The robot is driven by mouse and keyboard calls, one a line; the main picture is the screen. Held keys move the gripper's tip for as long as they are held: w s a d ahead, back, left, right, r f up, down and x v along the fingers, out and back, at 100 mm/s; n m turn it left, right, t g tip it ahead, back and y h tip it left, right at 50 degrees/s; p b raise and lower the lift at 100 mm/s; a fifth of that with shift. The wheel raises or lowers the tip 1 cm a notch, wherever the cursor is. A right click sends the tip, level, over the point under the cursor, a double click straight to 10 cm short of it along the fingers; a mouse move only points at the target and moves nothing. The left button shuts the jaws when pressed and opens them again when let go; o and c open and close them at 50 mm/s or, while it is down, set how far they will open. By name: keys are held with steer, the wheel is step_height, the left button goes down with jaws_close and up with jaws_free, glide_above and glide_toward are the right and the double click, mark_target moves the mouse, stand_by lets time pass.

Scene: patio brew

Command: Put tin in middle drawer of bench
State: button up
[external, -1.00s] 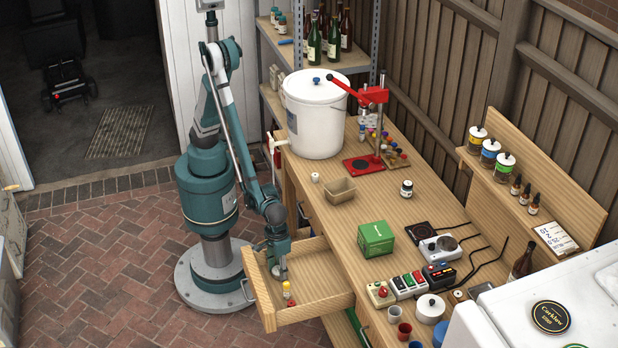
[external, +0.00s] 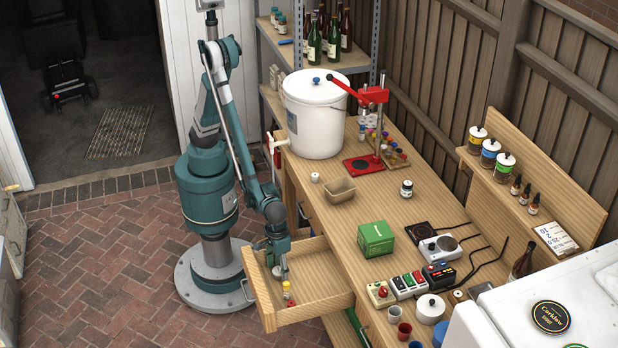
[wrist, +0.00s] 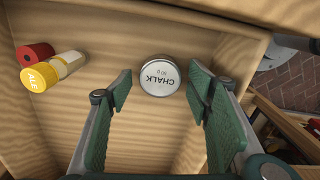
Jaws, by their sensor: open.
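The tin is a round silver-grey tin with a white lid marked CHALK (wrist: 159,75). It sits upright inside an open, pale wooden drawer (external: 318,313) of the bench, apparently on the drawer floor. My gripper (wrist: 160,92) is open, reaching down into the drawer, with one green finger on each side of the tin. Small gaps show between the fingers and the tin in the wrist view. In the external view my gripper (external: 279,265) is over the left part of the drawer. Which drawer level this is cannot be told for sure.
The right part of the drawer floor is bare in the external view. A green box (external: 376,238) stands on the bench top above.

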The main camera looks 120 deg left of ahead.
mark_target(279, 270)
step_height(279, 270, up, 11)
steer(key=p, duration=0.2)
stand_by(0.4)
steer(key=shift+r, duration=0.1)
steer(key=shift+a+r, duration=0.1)
stand_by(0.4)
steer(key=s+a+r+m+t+h, duration=0.1)
steer(key=s+a+r+m+t, duration=0.15)
steer(key=a+r, duration=0.65)
steer(key=s+a+r+m+t, duration=0.1)
steer(key=s+a+r+m, duration=0.15)
steer(key=a+r, duration=0.65)
steer(key=s+a+r+m+t, duration=0.1)
steer(key=s+a+m+t, duration=0.1)
steer(key=s+a, duration=0.4)
steer(key=s+a+r+m+t+y, duration=0.1)
steer(key=s+a, duration=0.5)
steer(key=a, duration=0.6)
steer(key=r+m, duration=0.1)
steer(key=m, duration=0.1)
steer(key=shift+s+a+r+m+t, duration=0.15)
steer(key=shift+r+m+t, duration=0.15)
steer(key=shift+m+t, duration=0.1)
